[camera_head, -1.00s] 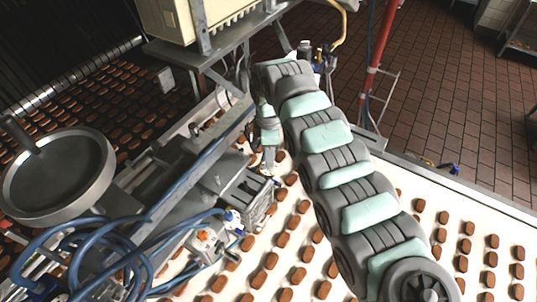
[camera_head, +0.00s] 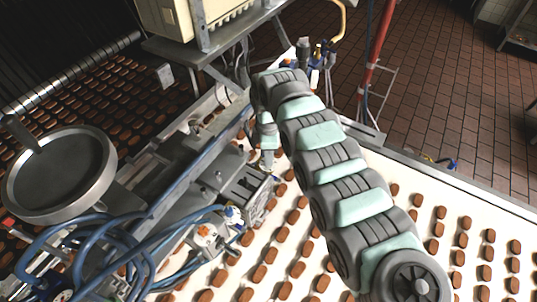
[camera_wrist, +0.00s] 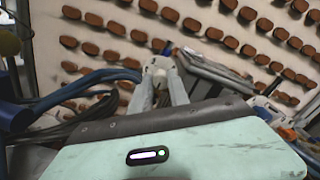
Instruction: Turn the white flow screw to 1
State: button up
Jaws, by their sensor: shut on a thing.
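My gripper (camera_wrist: 160,85) shows in the wrist view with its two pale fingers close together around a small white knob, the white flow screw (camera_wrist: 159,63). The fingers are shut on it. In the head view my gripper (camera_head: 269,160) points down beside the grey machine block (camera_head: 243,192), at the far end of my arm. The screw is not clear there, because the gripper covers it. No scale or number on the screw can be read in either view.
A white fitting with orange (camera_head: 205,236) and a blue and white fitting (camera_head: 233,214) sit to the left, among blue hoses (camera_head: 130,245). Brown biscuits lie in rows on the white belt (camera_head: 340,285). A round metal pan (camera_head: 106,187) stands at left.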

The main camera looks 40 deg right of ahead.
grip_shut()
jog(key=shift+f+b, duration=0.1)
jog(key=shift+b, duration=0.2)
jog(key=n+b, duration=0.2)
jog(key=n, duration=0.1)
jog(key=shift+f+b, duration=0.15)
jog(key=shift+b, duration=0.25)
jog(key=n+b, duration=0.6)
jog(key=b, duration=0.1)
jog(key=shift+f+b, duration=0.1)
jog(key=shift+b, duration=0.25)
jog(key=n+b, duration=0.4)
jog(key=b, duration=0.1)
jog(key=shift+n, duration=0.4)
jog(key=shift+r+n+b, duration=0.2)
jog(key=shift+n+b, duration=0.35)
jog(key=shift+n, duration=0.4)
jog(key=shift+r+n+b, duration=0.15)
jog(key=shift+n+b, duration=0.35)
jog(key=shift+n, duration=0.45)
